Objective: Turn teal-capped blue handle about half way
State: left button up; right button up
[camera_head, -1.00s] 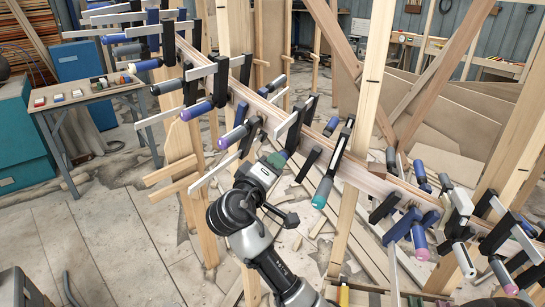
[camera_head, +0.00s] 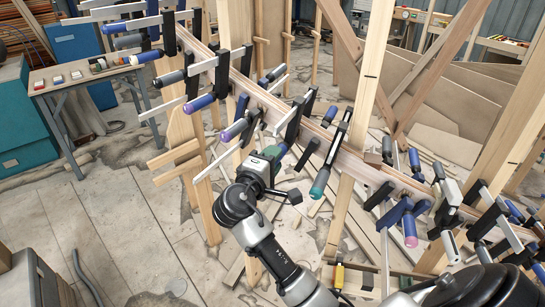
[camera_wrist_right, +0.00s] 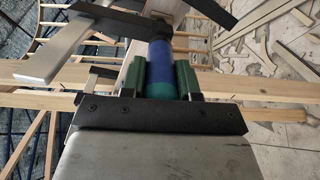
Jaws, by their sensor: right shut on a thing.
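The teal-capped blue handle (camera_wrist_right: 160,60) shows in the right wrist view, with its teal cap (camera_wrist_right: 160,90) toward my palm. My right gripper (camera_wrist_right: 160,77) is shut on it, with one green finger on each side of the handle. The handle's far end runs under a dark clamp bar. In the head view my right gripper (camera_head: 278,151) reaches up to a clamp on the curved wooden stringer (camera_head: 270,103); there the gripper mostly hides the handle. My left gripper is not in view.
Several other clamps line the stringer, including one with a purple-capped handle (camera_head: 233,130) to the left and a teal-capped one (camera_head: 319,184) to the right. Wooden posts (camera_head: 360,110) stand close by. A small table (camera_head: 85,84) is at the back left, with open floor before it.

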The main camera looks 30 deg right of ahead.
jog(key=o, duration=0.9)
jog(key=shift+s+a+f, duration=0.1)
jog(key=shift+a, duration=0.15)
jog(key=b+v, duration=0.4)
jog(key=v, duration=0.6)
jog(key=shift+a, duration=0.15)
jog(key=v, duration=0.3)
jog(key=shift+s+a, duration=0.1)
jog(key=shift+a, duration=0.05)
